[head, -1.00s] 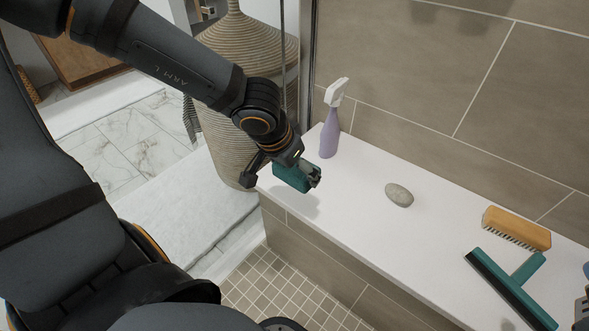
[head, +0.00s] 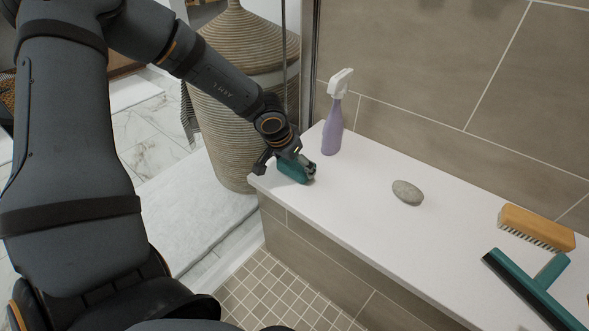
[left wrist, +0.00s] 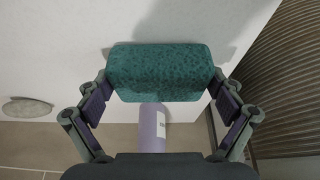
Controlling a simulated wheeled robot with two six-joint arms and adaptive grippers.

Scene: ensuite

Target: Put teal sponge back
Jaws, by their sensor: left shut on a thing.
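The teal sponge (head: 293,169) is in my left gripper (head: 303,170) at the left end of the white ledge (head: 350,205). In the left wrist view the sponge (left wrist: 160,72) sits between the two fingers of the left gripper (left wrist: 163,95), which are shut on it. It is at or just above the ledge top; I cannot tell if it touches. A purple spray bottle (head: 332,128) with a white head stands just behind it. My right gripper is not in view.
A grey stone (head: 407,192) lies mid-ledge. An orange brush (head: 537,227) and a teal squeegee (head: 535,287) lie at the right. A large woven basket (head: 235,95) stands beyond the ledge's left end. The ledge between sponge and stone is clear.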

